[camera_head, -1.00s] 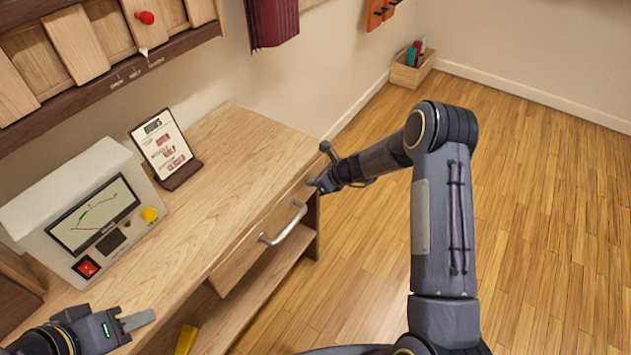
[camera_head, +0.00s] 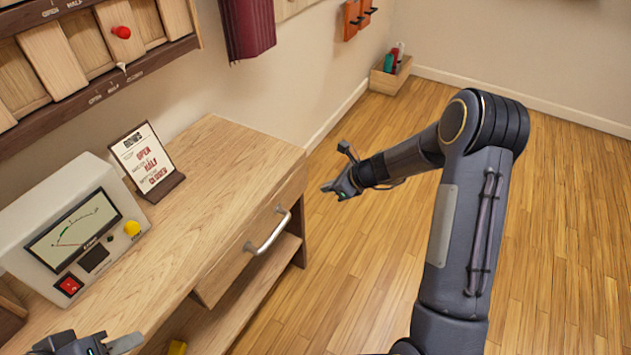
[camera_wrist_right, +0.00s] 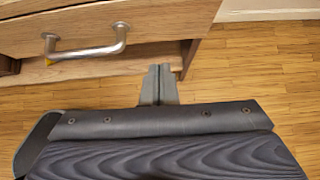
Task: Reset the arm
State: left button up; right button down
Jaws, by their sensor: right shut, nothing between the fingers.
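My right arm (camera_head: 462,225) reaches up from the bottom right and bends back left at its elbow. My right gripper (camera_head: 328,187) is shut and empty, in the air over the floor, to the right of the desk's drawer handle (camera_head: 270,232). In the right wrist view its two fingers (camera_wrist_right: 158,84) are together, with the handle (camera_wrist_right: 88,45) to their left and not touching. My left gripper (camera_head: 124,344) is at the bottom left, low beside the desk front. Only its tip part shows, and its opening cannot be made out.
The wooden desk (camera_head: 220,160) carries a white meter box (camera_head: 45,212) with a yellow knob and red switch, and a sign stand (camera_head: 148,160). A sliding panel rack (camera_head: 75,50) is on the wall. A wooden box (camera_head: 390,75) stands in the far corner. The floor at right is clear.

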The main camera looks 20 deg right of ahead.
jog(key=s+a+r+n+y+p, duration=0.1)
jog(key=s+a+r+n, duration=0.1)
jog(key=s+r+n, duration=0.55)
jog(key=s+a+r+n, duration=0.2)
jog(key=s+r+n, duration=0.25)
jog(key=r, duration=0.55)
jog(key=s+r+n+g+h+p, duration=0.1)
jog(key=s+r+n+h, duration=0.2)
jog(key=s+n, duration=1.1)
jog(key=s+a, duration=0.1)
jog(key=s, duration=0.7)
jog(key=shift+p, duration=0.3)
